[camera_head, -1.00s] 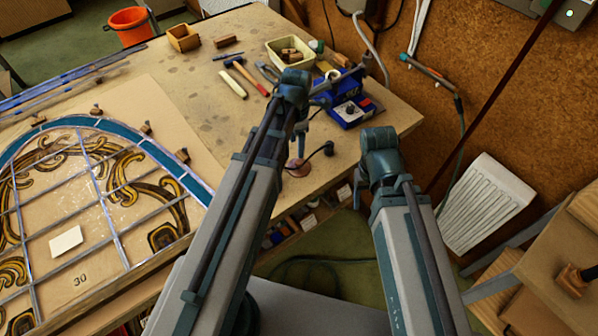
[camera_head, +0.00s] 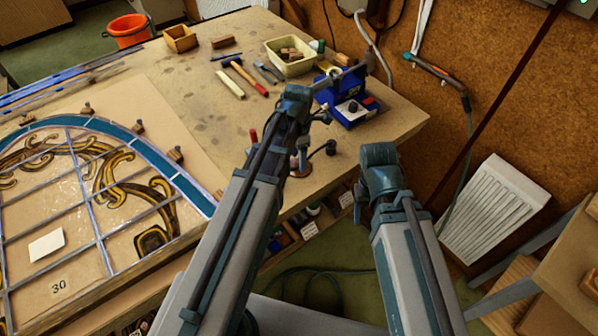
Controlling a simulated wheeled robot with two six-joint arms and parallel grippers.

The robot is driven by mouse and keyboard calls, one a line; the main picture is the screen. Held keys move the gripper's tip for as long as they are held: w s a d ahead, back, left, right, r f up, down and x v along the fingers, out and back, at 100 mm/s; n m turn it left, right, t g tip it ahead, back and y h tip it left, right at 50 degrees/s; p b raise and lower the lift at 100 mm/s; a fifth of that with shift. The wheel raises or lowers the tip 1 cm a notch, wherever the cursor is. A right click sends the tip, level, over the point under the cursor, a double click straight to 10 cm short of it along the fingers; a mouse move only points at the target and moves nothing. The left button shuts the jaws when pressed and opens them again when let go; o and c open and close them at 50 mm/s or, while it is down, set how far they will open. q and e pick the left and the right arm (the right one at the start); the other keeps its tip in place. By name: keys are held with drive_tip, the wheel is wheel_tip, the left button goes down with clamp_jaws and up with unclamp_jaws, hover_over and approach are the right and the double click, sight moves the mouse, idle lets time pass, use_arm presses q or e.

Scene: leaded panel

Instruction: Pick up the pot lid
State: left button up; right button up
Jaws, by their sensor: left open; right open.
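I cannot make out a pot lid for certain. A small brownish round piece (camera_head: 299,170) lies near the bench's right front edge, partly hidden behind my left arm. Beside it is a dark rounded knob (camera_head: 331,147) on a thin stem; I cannot tell whether either belongs to a pot or lid. My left arm rises from the bottom centre to a joint over the bench, and my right arm stands over the floor to the right of the bench.
The bench (camera_head: 392,128) carries a leaded panel (camera_head: 105,207) at left. A blue device (camera_head: 350,112), a cream tub (camera_head: 291,56), a hammer (camera_head: 249,79) and a wooden box (camera_head: 180,39) stand toward the back. A white ribbed panel (camera_head: 493,210) leans at right.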

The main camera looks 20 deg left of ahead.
use_arm(q)
drive_tip(key=shift+f, duration=0.15)
use_arm(e)
drive_tip(key=shift+f, duration=0.2)
use_arm(q)
clamp_jaws()
use_arm(e)
drive_tip(key=shift+r, duration=0.1)
